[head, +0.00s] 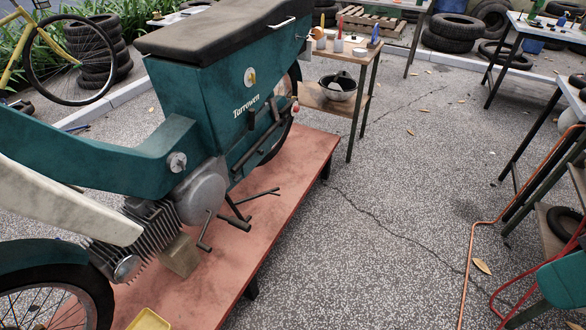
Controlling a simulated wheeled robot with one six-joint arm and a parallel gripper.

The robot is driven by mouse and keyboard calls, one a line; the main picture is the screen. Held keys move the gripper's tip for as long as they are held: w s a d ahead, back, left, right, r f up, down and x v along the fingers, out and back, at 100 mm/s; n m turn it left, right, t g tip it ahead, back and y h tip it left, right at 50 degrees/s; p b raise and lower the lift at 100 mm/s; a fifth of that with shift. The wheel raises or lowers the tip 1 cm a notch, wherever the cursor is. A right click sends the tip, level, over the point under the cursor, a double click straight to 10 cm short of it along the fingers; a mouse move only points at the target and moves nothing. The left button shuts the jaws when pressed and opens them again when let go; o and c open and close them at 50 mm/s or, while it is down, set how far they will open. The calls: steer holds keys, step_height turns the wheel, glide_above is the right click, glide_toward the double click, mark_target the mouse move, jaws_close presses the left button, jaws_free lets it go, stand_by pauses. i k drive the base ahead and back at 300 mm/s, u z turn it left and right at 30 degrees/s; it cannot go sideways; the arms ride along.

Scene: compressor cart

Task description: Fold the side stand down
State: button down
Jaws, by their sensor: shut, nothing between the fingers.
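My gripper does not show in the head view.
A tan block (180,255) sits under the engine. A yellow tray (148,320) lies at the platform's front. A wooden table (345,55) with tools stands behind. At right are a bench, an orange hose (472,250) and a teal object (562,281). The grey floor between is mostly clear.

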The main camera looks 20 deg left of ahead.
mark_target(271, 192)
steer(key=i, duration=3.4)
steer(key=u, duration=3.4)
